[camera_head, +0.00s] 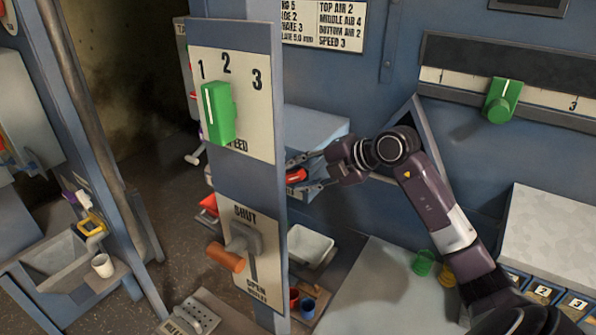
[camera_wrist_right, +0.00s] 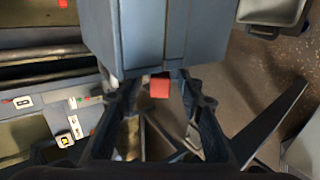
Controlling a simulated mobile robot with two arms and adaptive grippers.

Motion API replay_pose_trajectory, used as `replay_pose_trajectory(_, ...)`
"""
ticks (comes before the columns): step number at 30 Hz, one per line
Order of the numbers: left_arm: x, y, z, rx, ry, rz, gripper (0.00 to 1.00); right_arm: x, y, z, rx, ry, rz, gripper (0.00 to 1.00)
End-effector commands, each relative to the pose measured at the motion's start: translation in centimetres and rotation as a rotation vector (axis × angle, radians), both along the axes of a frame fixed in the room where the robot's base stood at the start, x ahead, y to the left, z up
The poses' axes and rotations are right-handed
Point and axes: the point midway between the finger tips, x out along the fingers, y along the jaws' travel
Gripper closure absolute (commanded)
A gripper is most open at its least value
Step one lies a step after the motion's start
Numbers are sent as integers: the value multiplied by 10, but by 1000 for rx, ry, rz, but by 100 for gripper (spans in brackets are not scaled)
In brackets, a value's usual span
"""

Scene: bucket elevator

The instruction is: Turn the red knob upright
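The red knob (camera_head: 297,175) shows in the head view just right of the edge of the upright blue panel, looking elongated and lying nearly sideways. Part of it is hidden by the panel and my fingers. My right gripper (camera_head: 303,176) reaches in from the right with one finger above the knob and one below. In the right wrist view the red knob (camera_wrist_right: 159,87) sits under a blue-grey housing (camera_wrist_right: 160,35), between the spread fingers of my right gripper (camera_wrist_right: 158,97), with gaps on both sides. My left gripper is not in view.
The blue panel (camera_head: 234,178) carries a green speed knob (camera_head: 218,112) and an orange-handled lever (camera_head: 226,257) close to my right gripper. Another green knob (camera_head: 502,101) is on the slotted wall scale. A white tray (camera_head: 310,246) and cups stand below.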

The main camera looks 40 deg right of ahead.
Motion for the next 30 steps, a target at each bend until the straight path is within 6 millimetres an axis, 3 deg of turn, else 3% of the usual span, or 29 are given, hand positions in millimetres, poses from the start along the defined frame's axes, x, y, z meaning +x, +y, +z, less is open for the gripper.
replay_pose_trajectory(10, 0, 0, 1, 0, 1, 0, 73, 4, 2, -4, 0, -1, 1, 65)
replay_pose_trajectory(20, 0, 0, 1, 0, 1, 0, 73, 4, 2, -4, -1, 0, 1, 100)
replay_pose_trajectory(30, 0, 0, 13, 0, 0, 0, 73, 4, 2, 1, -14, 29, 2, 100)
